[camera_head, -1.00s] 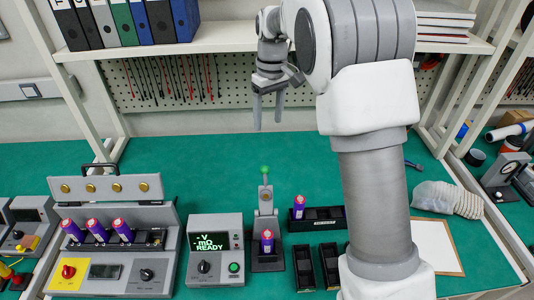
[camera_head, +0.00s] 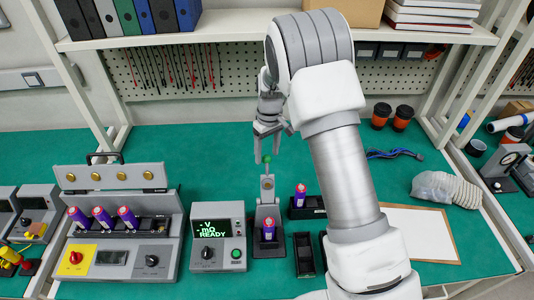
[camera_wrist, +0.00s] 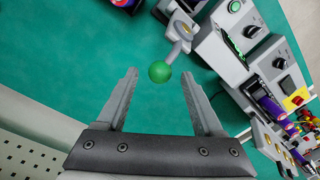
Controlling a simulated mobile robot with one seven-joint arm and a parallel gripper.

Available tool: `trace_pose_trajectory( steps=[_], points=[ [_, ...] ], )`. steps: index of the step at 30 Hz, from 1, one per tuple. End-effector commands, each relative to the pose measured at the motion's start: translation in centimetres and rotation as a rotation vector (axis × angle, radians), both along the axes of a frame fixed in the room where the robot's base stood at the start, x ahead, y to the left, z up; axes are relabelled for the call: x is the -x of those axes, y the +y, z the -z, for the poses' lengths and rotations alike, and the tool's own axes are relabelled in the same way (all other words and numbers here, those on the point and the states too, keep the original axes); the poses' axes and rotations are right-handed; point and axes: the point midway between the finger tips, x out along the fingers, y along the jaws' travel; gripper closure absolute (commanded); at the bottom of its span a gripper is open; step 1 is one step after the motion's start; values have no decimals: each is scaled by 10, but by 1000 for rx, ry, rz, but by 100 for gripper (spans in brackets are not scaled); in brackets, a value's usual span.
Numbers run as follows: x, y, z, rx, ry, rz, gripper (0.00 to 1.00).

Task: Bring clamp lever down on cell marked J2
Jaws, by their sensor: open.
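The clamp fixture (camera_head: 268,249) stands in mid-bench with a purple cell (camera_head: 269,230) upright in it. No marking on the cell is legible. Its grey lever stands raised and ends in a green ball knob (camera_head: 267,160). In the wrist view the knob (camera_wrist: 159,72) lies between the fingertips, with a gap to each finger; its depth relative to them is hard to tell. My gripper (camera_head: 267,154) points down above the fixture, open and empty; it also shows in the wrist view (camera_wrist: 160,78).
A black tray (camera_head: 317,208) with one cell and an empty black holder (camera_head: 304,257) are on the right.

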Motion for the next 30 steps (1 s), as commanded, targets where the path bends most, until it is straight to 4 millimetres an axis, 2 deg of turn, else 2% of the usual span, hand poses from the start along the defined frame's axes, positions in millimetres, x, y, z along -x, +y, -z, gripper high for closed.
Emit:
trace_pose_trajectory(
  steps=[6,14,25,30],
  points=[
    [1,0,15,0,0,2,31],
    [1,0,15,0,0,1,31],
    [1,0,15,0,0,1,98],
    [0,1,15,0,0,1,100]
  ],
)
